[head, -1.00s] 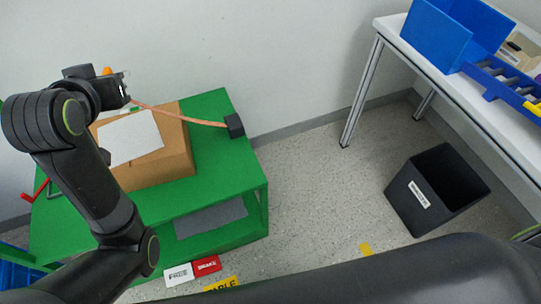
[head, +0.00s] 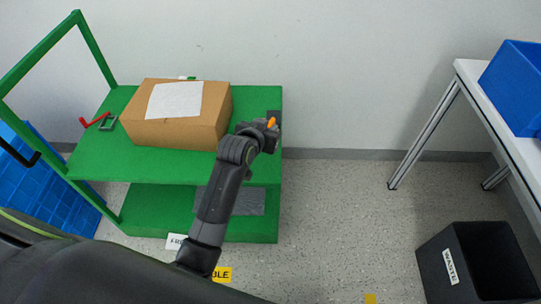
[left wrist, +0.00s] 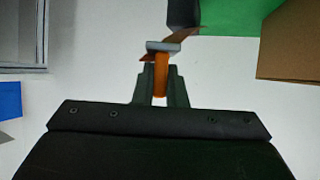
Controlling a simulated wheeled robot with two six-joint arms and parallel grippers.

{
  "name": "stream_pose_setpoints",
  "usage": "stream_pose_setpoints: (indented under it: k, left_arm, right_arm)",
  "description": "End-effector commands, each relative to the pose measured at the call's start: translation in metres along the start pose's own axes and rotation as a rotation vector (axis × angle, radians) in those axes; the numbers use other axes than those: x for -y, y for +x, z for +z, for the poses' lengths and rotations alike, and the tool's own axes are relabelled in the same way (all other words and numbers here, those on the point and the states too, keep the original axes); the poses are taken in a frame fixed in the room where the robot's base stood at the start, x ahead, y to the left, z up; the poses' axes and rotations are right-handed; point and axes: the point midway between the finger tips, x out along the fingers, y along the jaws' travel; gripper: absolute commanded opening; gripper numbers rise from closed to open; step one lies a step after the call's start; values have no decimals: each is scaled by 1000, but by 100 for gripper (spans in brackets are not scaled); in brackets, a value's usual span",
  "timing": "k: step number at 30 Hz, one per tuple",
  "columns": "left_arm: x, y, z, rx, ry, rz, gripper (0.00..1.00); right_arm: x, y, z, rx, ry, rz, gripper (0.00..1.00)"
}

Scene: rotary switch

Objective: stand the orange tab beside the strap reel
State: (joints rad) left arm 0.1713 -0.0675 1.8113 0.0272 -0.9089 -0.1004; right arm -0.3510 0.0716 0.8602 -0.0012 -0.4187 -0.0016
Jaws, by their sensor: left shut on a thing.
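My left gripper (head: 266,127) is beside the dark strap reel (head: 274,115) at the right end of the green cart's top and partly covers it. It is shut on the orange tab (head: 271,122). In the left wrist view the tab (left wrist: 160,75) stands between the two fingers, with a grey clip (left wrist: 163,46) at its end. A short brownish-orange strap (left wrist: 187,36) runs from there to the reel (left wrist: 182,13). The tab looks apart from the reel's body. My right gripper is not in view.
A cardboard box (head: 185,130) with a white sheet (head: 175,100) sits on the green cart (head: 110,166), left of my gripper. A red-handled item (head: 93,121) lies at the left. A black waste bin (head: 480,262) and white table (head: 470,75) stand right.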

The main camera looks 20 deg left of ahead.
Motion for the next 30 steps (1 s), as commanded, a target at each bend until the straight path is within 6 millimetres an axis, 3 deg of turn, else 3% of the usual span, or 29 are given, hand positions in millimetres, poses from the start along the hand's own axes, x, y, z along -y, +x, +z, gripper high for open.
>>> stream_pose_setpoints:
  k: [6, 13, 18, 30]
  left_arm:
    - [0, 21, 40, 3, -2, 0, 0]
    - [0, 32, 59, 1, -1, 0, 0]
    - [0, 42, 79, 1, -1, 0, 0]
    - [0, 45, 84, 0, -1, 0, 0]
  right_arm:
    - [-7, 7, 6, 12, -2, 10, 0]
    - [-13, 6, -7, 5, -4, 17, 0]
    - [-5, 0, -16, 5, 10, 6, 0]
    - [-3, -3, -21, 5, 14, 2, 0]
